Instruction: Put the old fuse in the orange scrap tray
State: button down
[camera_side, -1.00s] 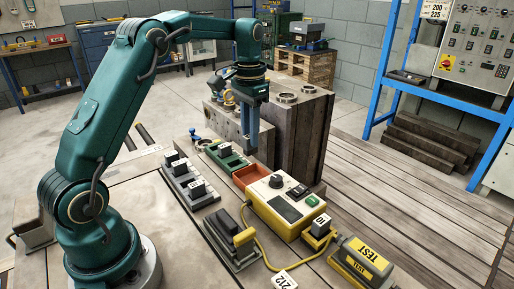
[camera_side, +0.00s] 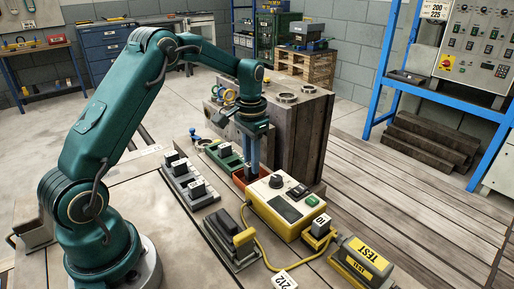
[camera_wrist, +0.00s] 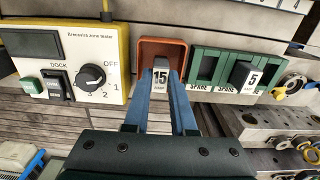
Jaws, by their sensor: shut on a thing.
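My gripper (camera_wrist: 160,88) is shut on a dark fuse (camera_wrist: 160,76) with a white "15 AMP" label, held upright between the blue fingers. The orange scrap tray (camera_wrist: 180,48) lies directly beyond the fingers in the wrist view, and the fuse overlaps its near part there. In the side view my gripper (camera_side: 252,168) points down at the orange tray (camera_side: 239,183), with the fingertips low at it. The fuse is hidden in the side view. I cannot tell whether the fuse touches the tray floor.
A yellow-edged tester (camera_wrist: 72,45) stands close beside the tray. A grey fuse block (camera_side: 190,192) and a lever switch (camera_side: 230,250) stand nearby.

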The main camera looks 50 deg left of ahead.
jog(key=shift+f, duration=0.2)
jog(key=c, duration=0.7)
grip_release()
jog(key=shift+o, duration=0.5)
jog(key=shift+o, duration=1.3)
jog(key=shift+r, duration=0.1)
jog(key=shift+r, duration=3.9)
jog(key=shift+d, duration=0.1)
